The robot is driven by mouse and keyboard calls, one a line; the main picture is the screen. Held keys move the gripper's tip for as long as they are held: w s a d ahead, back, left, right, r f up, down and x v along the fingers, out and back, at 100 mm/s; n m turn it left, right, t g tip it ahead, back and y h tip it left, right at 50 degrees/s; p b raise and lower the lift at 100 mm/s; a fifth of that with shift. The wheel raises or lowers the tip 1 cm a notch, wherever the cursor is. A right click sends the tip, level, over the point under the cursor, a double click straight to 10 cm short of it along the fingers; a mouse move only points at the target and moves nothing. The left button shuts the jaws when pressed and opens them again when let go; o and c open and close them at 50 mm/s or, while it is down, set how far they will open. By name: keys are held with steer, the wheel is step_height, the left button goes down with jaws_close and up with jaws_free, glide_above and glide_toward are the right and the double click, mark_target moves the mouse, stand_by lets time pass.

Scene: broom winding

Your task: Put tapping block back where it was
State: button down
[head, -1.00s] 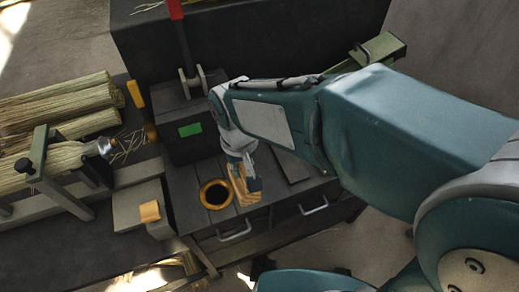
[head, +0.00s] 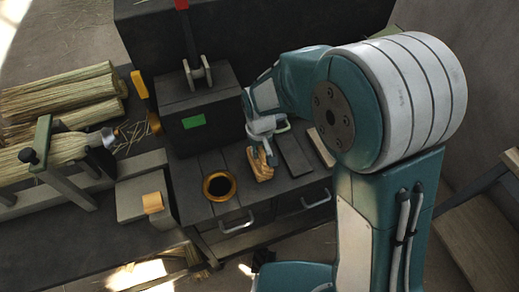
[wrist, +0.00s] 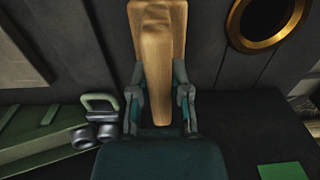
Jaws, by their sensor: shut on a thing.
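The tapping block (head: 259,168) is a tan wooden piece on or just above the dark bench top, right of the brass-rimmed hole. I cannot tell if it touches the bench. My gripper (head: 263,147) comes down on it from above and is shut on its upper part. In the wrist view the block (wrist: 158,45) stands out beyond the fingers, and my gripper (wrist: 160,95) has one finger on each side of it. Its far end widens.
The brass-rimmed hole (head: 219,186) is left of the block. A dark flat slab (head: 296,156) and a pale strip (head: 323,147) lie to its right. A dark box (head: 200,105) with a green label and red lever stands behind. Straw bundles (head: 60,97) lie at left.

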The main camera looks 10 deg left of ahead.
steer(key=shift+d, duration=0.1)
steer(key=c, duration=0.6)
jaws_free()
step_height(320, 180, up, 12)
steer(key=s+d+r+m+t, duration=0.1)
steer(key=s+d+r+m, duration=0.1)
steer(key=d+r, duration=0.35)
steer(key=s+d+r+m+t, duration=0.1)
steer(key=s+d+r, duration=0.15)
steer(key=d, duration=0.55)
steer(key=s+d+m+t, duration=0.1)
steer(key=s+d, duration=0.2)
steer(key=s+d+r+m+t, duration=0.1)
steer(key=s+d, duration=0.2)
steer(key=d, duration=0.1)
steer(key=s+d+r+m+t, duration=0.1)
steer(key=s+d, duration=0.2)
steer(key=shift+s+d+t, duration=0.2)
steer(key=shift+s+t, duration=0.1)
steer(key=shift+s, duration=0.1)
